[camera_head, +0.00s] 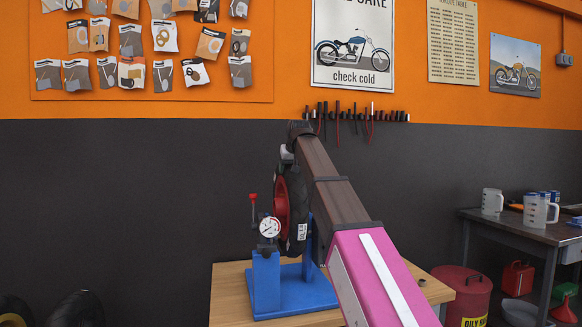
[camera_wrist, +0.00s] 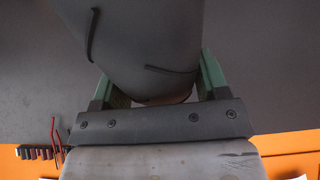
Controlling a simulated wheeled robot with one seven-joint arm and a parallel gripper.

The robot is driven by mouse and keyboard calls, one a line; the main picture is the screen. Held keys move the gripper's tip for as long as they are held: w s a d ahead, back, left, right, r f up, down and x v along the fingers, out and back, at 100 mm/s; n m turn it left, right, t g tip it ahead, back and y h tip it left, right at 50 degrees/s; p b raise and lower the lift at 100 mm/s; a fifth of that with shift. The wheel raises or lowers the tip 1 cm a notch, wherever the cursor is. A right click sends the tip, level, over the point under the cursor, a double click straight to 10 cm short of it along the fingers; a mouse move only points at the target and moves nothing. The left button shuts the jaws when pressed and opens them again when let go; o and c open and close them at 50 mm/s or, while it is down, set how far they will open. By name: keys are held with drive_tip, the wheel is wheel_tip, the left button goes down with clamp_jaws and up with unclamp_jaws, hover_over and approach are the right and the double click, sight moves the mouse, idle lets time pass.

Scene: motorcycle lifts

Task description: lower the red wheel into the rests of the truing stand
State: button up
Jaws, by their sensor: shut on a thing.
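The red wheel (camera_head: 282,206), with a black tyre, hangs upright at the blue truing stand (camera_head: 265,287) in the head view. Its lower part is between the stand's two posts, above the blue base. The near post and dial gauge (camera_head: 269,227) stand in front of its lower left side. I cannot tell whether the axle touches the rests. In the wrist view the dark tyre (camera_wrist: 150,45) fills the space between the green fingers of my gripper (camera_wrist: 158,85), which is shut on it. In the head view my arm hides most of the gripper and the wheel's right side.
The stand is on a wooden workbench (camera_head: 230,296). A dark side table (camera_head: 520,228) with jugs stands at the right, with a red oily-waste bin (camera_head: 462,292) beside it. Tyres (camera_head: 78,310) are at the lower left. A tool rack (camera_head: 362,116) is on the wall behind.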

drive_tip(key=shift+f, duration=3.5)
